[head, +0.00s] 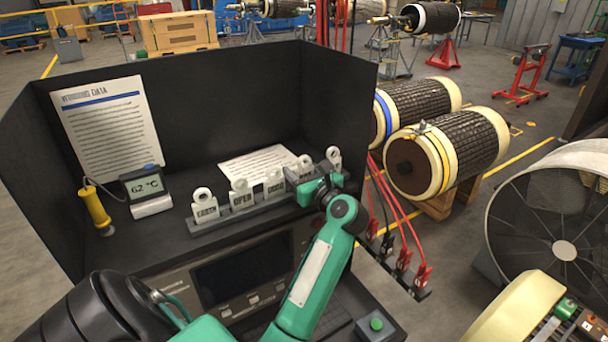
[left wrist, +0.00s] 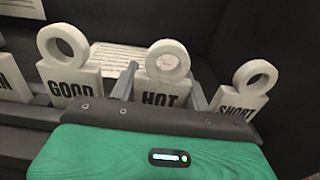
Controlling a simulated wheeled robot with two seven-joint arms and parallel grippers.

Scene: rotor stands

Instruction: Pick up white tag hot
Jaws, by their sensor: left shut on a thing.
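The white HOT tag (left wrist: 162,78) has a ring top and stands upright between the two grey fingers of my left gripper (left wrist: 163,88) in the left wrist view. My left gripper (head: 306,178) is shut on it. In the head view the HOT tag (head: 304,161) shows only its upper part above the gripper. Its lower end is hidden, so I cannot tell whether it still sits in the dark rack (head: 222,224). The GOOD tag (left wrist: 70,70) is on its left and the SHORT tag (left wrist: 246,92) on its right. My right gripper is not in view.
Other white tags, OPEN (head: 242,196) among them, stand left in the rack. Dark walls (head: 200,95) enclose the bench at the back and sides. A display (head: 147,190) and a yellow handle (head: 95,208) are at left. Red cables with clips (head: 403,258) hang at right.

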